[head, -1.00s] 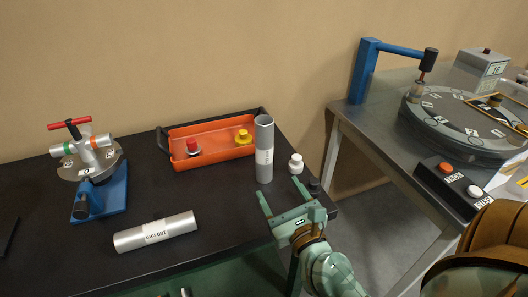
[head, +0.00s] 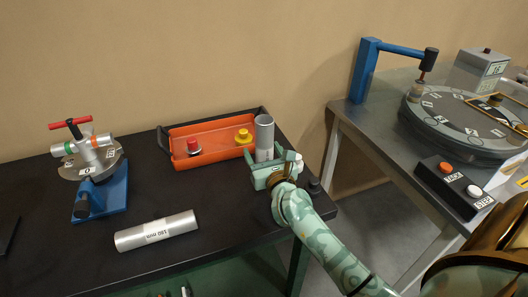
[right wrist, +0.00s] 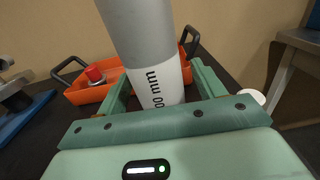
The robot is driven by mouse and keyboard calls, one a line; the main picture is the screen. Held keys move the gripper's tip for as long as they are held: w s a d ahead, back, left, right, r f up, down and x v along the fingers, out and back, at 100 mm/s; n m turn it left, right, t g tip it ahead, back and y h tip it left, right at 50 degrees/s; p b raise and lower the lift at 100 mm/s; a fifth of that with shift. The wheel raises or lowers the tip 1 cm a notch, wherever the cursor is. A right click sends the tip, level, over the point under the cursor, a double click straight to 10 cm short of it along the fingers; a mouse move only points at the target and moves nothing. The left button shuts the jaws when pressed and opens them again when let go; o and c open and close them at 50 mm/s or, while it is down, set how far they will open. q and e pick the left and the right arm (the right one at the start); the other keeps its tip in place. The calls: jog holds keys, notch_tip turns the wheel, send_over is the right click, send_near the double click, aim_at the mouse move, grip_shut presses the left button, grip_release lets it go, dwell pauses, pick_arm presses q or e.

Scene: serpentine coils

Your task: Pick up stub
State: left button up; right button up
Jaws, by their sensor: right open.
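An upright silver tube (head: 264,135), apparently the stub, stands on the black table just right of the orange tray. It also fills the middle of the right wrist view (right wrist: 150,45), with a white label ending in "00 mm". My right gripper (head: 271,165) is open, with one finger on each side of the tube's lower part. In the wrist view the tube stands between the fingers, and contact cannot be told. The tube's base is hidden behind the gripper. A second silver tube (head: 180,228) with a white label lies near the table's front. My left gripper is not in view.
The orange tray (head: 205,134) holds a red-topped piece (head: 193,146) and a yellow piece (head: 243,137). A small white piece (head: 298,160) is close beside my right gripper. A blue-based clamp device (head: 100,190) stands left. A grey bench with a turntable (head: 455,130) is right.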

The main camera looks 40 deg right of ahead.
jog(key=shift+w+d, duration=0.15)
jog(key=shift+w, duration=0.45)
jog(key=shift+s, duration=0.1)
jog(key=shift+c, duration=0.3)
jog(key=c, duration=1.1)
jog(key=shift+c, duration=1.2)
jog(key=shift+r, duration=0.15)
